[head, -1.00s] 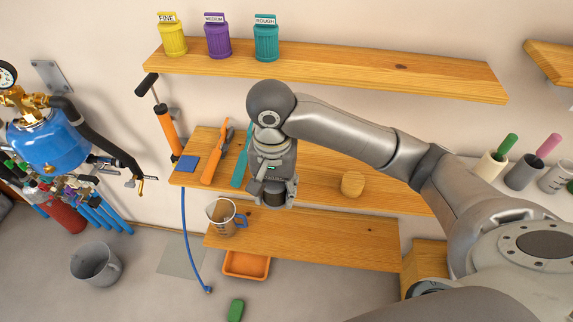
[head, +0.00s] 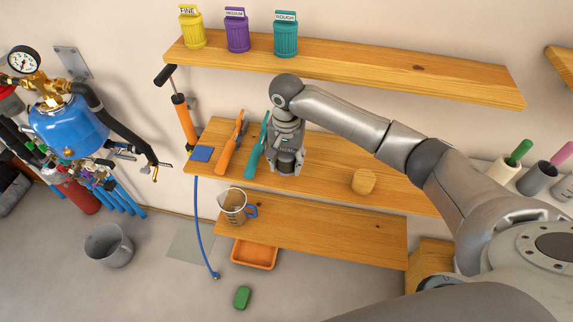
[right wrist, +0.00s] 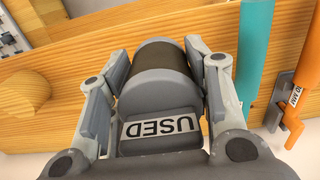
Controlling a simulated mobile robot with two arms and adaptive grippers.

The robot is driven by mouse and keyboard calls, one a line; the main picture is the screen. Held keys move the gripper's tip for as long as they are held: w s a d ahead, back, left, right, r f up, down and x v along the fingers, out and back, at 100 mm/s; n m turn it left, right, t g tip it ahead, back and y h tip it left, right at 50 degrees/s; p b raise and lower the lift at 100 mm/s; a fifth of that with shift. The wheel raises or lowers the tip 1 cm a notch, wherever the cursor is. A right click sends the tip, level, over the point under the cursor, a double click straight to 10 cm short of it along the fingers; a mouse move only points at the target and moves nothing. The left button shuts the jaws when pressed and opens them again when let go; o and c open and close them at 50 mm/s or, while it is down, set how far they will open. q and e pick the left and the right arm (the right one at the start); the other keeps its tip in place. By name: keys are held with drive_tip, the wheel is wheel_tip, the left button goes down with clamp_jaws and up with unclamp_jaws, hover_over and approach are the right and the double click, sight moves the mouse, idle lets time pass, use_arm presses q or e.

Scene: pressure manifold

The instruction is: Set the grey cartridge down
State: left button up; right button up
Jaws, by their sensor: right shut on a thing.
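The grey cartridge (right wrist: 159,82), a cylinder with a dark band and a "USED" label, is between the fingers of my right gripper (right wrist: 152,75) in the right wrist view. The fingers are shut on its two sides. In the head view my right gripper (head: 286,170) points down over the middle shelf (head: 325,165), right of a teal-handled tool (head: 257,150). The cartridge (head: 285,161) shows there as a dark shape, partly hidden by the gripper. I cannot tell whether its underside touches the shelf. My left gripper is not in view.
A measuring jug (head: 234,207) stands on the lower shelf. Shelf between gripper and wooden piece is clear.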

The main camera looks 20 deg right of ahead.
sight(287, 167)
drive_tip(key=shift+w+d+f, duration=0.2)
drive_tip(key=shift+w+f, duration=0.3)
drive_tip(key=shift+f, duration=1.7)
drive_tip(key=shift+p, duration=0.3)
drive_tip(key=o, duration=1)
drive_tip(key=shift+f, duration=0.15)
wheel_tip(287, 167, up, 12)
drive_tip(key=shift+r+b, duration=0.2)
drive_tip(key=shift+b, duration=0.7)
